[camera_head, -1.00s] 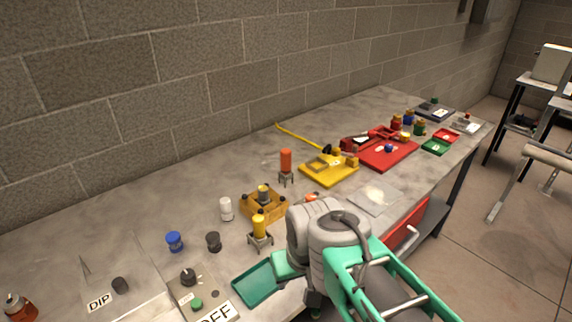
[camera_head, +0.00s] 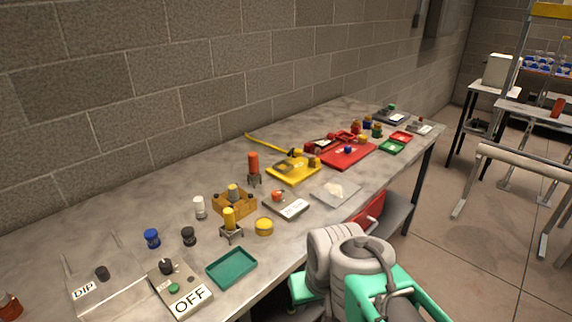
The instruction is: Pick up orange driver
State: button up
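The orange driver (camera_head: 254,162) appears to be the upright orange cylinder in a small dark stand towards the back of the grey workbench, left of the yellow tray. My arm's grey and teal end is at the lower right, by the bench's front edge, well to the right of and nearer than the orange driver. The fingertips of my gripper are not clearly visible, so I cannot tell whether it is open or shut. Nothing is seen held.
A yellow driver (camera_head: 229,217) stands in a similar holder in front of a wooden block (camera_head: 235,204). A yellow tray (camera_head: 293,171) and red tray (camera_head: 348,155) lie right of the orange driver. A green tray (camera_head: 231,268) and OFF panel (camera_head: 180,289) are near the front.

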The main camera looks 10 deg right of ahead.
aim_at(253, 156)
jog(key=z, duration=1.75)
jog(key=i, duration=1.55)
jog(key=u, duration=2.85)
